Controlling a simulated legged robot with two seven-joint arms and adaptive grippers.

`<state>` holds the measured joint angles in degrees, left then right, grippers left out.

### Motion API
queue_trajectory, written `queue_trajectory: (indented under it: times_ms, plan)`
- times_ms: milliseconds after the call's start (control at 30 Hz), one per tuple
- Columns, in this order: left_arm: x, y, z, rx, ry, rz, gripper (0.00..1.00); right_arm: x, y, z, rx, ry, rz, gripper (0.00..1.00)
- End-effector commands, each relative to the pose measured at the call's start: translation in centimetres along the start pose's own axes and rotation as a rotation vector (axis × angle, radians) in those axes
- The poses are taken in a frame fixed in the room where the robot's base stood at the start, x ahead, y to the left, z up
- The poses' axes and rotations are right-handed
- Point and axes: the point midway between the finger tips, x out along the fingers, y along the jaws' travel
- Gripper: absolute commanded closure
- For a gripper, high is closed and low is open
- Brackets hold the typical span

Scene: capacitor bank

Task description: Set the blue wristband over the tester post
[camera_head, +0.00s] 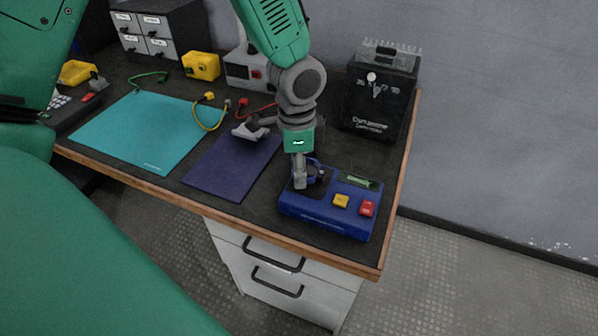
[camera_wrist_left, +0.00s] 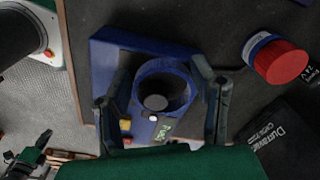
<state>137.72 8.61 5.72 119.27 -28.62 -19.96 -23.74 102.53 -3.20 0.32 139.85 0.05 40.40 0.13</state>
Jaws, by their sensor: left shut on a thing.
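The blue tester (camera_head: 315,212) lies at the front right of the bench, with a yellow and a red button on top. My left gripper (camera_head: 302,180) points down over the tester's left part. The blue wristband (camera_head: 313,163) is an open ring between its fingers. In the left wrist view the left gripper (camera_wrist_left: 163,100) has one finger on each side of the wristband (camera_wrist_left: 141,95). The dark round tester post (camera_wrist_left: 155,102) shows inside the ring, off its centre. I cannot tell how far down the wristband is.
A black box (camera_head: 376,100) stands behind the tester, and a red-topped cylinder (camera_wrist_left: 282,62) is near it. A dark blue mat (camera_head: 225,170) and a teal mat (camera_head: 145,130) lie left. The bench's front edge (camera_head: 330,262) is close to the tester.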

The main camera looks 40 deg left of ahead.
Motion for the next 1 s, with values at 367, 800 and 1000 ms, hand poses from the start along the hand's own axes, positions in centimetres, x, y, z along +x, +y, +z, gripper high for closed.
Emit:
queue_trajectory:
  times_ms: [367,800,1000]
  plan:
    - [0.82,0.30,0.02,-0.002,-0.016,-0.005,0.77,0.22,0.08,0.01,0.002,0.000,0.001,1.00]
    - [1.17,0.17,0.18,-0.002,-0.013,-0.002,0.28,0.23,0.04,0.02,0.001,0.000,0.001,1.00]
    - [1.11,0.33,0.02,-0.001,-0.016,-0.004,0.28,0.24,0.05,0.01,0.001,0.000,0.001,1.00]
